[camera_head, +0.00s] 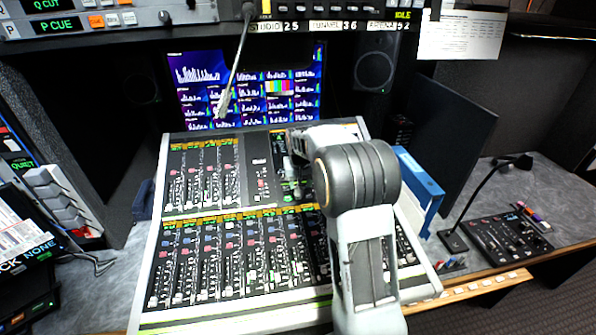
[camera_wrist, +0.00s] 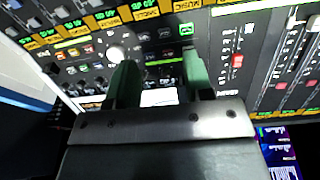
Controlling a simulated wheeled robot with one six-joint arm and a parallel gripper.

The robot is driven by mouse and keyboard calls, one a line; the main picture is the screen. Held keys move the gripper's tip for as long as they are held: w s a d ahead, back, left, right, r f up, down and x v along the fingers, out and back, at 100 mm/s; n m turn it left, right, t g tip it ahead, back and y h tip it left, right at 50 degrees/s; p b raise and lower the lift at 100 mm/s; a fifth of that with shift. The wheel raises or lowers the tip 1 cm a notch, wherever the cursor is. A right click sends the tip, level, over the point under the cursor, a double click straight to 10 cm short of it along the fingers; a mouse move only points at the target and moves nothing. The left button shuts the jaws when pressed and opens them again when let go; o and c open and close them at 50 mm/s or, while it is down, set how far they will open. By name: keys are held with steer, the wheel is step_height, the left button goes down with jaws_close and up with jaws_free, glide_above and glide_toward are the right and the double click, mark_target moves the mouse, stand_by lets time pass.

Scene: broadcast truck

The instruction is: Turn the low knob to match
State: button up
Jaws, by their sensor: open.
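The sound desk (camera_head: 152,250) fills the middle of the body view, with rows of faders and small knobs. In the wrist view a pale round knob (camera_wrist: 117,53) sits on the desk's dark panel, just beyond the left fingertip. Smaller dark and blue knobs lie to its left. I cannot tell which one is the low knob, and no knob markings are readable. My gripper (camera_wrist: 159,78) is open, with its two green fingers apart over the panel and no knob visibly held between them. In the body view my arm hides much of the desk's right half.
A lit monitor (camera_head: 200,75) stands behind the desk, and a gooseneck microphone (camera_head: 232,75) hangs in front of it. A blue binder (camera_head: 418,185) is at the desk's right. A small control box (camera_head: 508,235) lies farther right. Some grey counter there is bare.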

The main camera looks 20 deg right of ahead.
steer(key=w+d+r+m+t, duration=0.1)
steer(key=w+d+r+t, duration=0.2)
steer(key=w, duration=0.6)
steer(key=shift+g+h, duration=0.4)
steer(key=p+x, duration=0.2)
steer(key=x, duration=1)
steer(key=shift+f+p, duration=0.1)
steer(key=shift+p, duration=0.25)
steer(key=shift+c, duration=0.4)
jaws_close()
steer(key=shift+f+b, duration=0.1)
steer(key=shift+b, duration=0.25)
